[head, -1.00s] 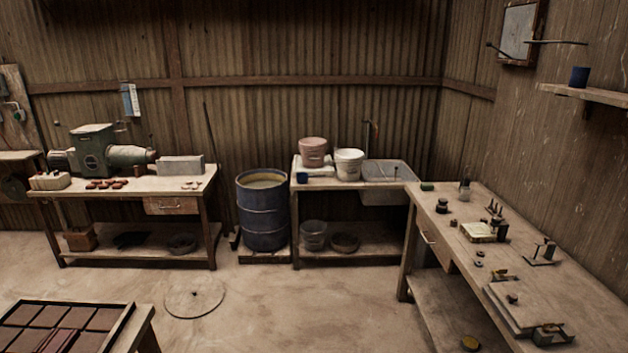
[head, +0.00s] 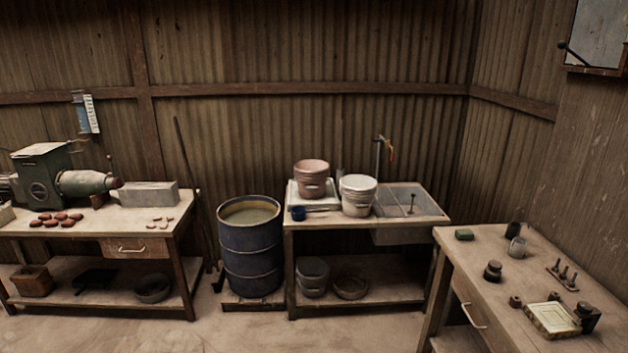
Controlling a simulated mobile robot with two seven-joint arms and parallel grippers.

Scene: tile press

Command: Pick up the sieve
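I cannot tell for sure which thing is the sieve. A shallow round dark pan, perhaps the sieve (head: 350,287), lies on the lower shelf of the sink bench, right of a grey bucket (head: 312,277). A similar shallow round bowl (head: 153,289) sits on the lower shelf of the left bench. Both are too small and dark to show any mesh. Neither of my grippers is in view.
A blue drum (head: 250,250) of murky liquid stands between the left bench (head: 110,226) and the sink bench (head: 335,222). A pink bucket (head: 311,177) and a white bucket (head: 357,195) stand on the sink bench. A workbench (head: 500,275) with small tools is at the right. The floor in front is clear.

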